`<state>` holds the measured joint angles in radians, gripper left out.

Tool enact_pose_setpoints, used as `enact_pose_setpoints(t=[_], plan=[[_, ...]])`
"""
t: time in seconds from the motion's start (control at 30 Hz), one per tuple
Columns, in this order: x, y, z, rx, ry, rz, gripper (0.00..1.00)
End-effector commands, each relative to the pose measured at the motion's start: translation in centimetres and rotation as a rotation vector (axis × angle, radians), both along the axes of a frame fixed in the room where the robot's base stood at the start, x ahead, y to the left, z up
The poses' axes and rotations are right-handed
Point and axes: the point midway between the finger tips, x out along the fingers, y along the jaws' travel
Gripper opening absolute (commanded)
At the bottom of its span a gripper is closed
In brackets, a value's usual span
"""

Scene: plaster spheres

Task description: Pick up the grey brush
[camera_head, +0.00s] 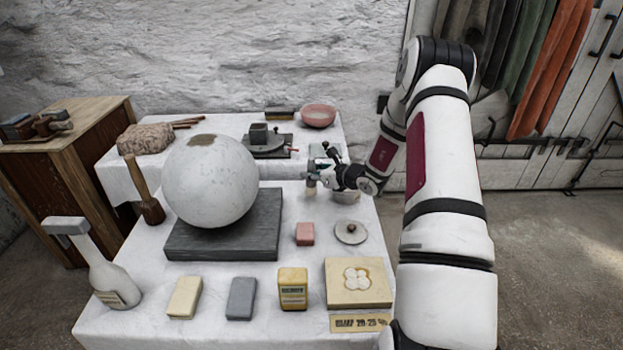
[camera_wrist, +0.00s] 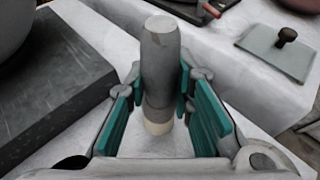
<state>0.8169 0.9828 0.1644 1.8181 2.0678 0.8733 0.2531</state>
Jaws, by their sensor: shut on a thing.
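The grey brush (camera_wrist: 160,62) stands roughly upright between the teal pads of my gripper (camera_wrist: 165,100) in the wrist view. It has a rounded grey body, with a pale band at its lower end. In the head view the brush (camera_head: 311,186) shows small at the left side of my gripper (camera_head: 318,177), over the right rear part of the front table. The pads are closed on its sides. I cannot tell whether its lower end touches the table.
A large plaster sphere (camera_head: 210,182) rests on a dark slab (camera_head: 225,244) to the left. A pink block (camera_head: 305,233) and a round lid (camera_head: 350,232) lie in front. A pink bowl (camera_head: 318,115) stands behind on the back table.

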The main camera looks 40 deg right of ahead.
Motion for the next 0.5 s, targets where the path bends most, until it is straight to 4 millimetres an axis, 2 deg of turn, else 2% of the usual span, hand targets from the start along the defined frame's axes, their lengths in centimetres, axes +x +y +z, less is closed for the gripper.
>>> enact_pose_setpoints(t=[0.03,0.5], plan=[[0.0,0.0,1.2,-0.001,-0.002,0.001,0.0],[-11.5,-2.3,1.9,0.002,0.0,-0.004,0.0]])
